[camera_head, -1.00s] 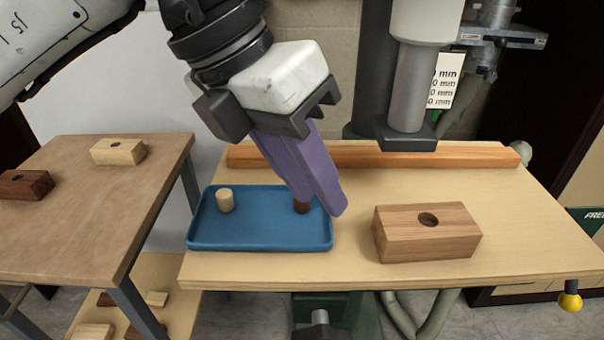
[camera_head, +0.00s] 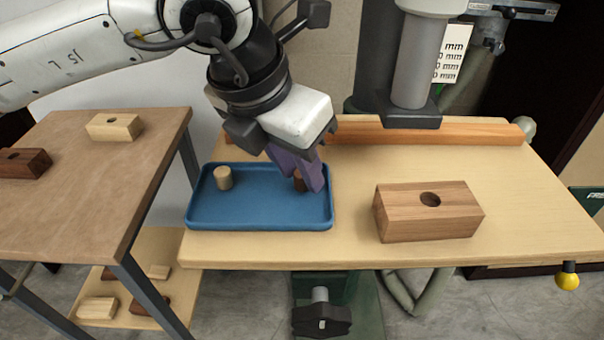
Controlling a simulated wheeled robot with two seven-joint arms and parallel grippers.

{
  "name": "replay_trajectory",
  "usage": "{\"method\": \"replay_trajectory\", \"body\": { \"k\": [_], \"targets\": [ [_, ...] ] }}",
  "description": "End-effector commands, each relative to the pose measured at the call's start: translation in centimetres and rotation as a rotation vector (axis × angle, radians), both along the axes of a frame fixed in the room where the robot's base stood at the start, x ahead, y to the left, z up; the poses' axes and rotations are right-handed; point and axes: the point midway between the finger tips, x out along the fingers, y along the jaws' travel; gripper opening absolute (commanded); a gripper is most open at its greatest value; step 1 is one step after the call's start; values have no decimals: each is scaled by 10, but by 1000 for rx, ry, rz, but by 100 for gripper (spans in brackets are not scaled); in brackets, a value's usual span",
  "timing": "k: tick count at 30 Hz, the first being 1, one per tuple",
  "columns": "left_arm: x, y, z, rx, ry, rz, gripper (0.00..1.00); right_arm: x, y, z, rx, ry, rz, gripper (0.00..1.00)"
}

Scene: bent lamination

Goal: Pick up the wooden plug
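Two round wooden plugs stand in the blue tray (camera_head: 255,222): a pale plug (camera_head: 223,178) at the left and a dark reddish-brown plug (camera_head: 299,183) at the right. My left gripper (camera_head: 306,180) points down into the right part of the tray, with its purple fingertips at the dark plug. The dark plug shows between the fingers, partly hidden by the nearer one. I cannot tell whether the fingers press on it. The pale plug stands clear of the gripper. A brown wooden block (camera_head: 428,212) with a round hole lies to the right of the tray. My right gripper is not in view.
A wooden fence strip (camera_head: 430,135) runs along the back of the light work table, below the drill press (camera_head: 408,75). A side table at the left holds a pale holed block (camera_head: 115,127) and a dark one (camera_head: 24,163). The table between tray and brown block is clear.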

Motion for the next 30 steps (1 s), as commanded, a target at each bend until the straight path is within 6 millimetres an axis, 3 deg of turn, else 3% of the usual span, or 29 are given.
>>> {"method": "replay_trajectory", "body": {
  "k": [8, 14, 25, 30],
  "targets": [
    [2, -1, -5, -1, -1, 0, 28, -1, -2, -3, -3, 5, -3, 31],
    [2, -1, -4, -1, -1, 0, 0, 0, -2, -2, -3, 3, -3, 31],
    [2, -1, -1, -2, -1, 1, 0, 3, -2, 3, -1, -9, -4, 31],
    [2, -2, 23, -3, -4, 1, 0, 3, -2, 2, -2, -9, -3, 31]
  ]
}}
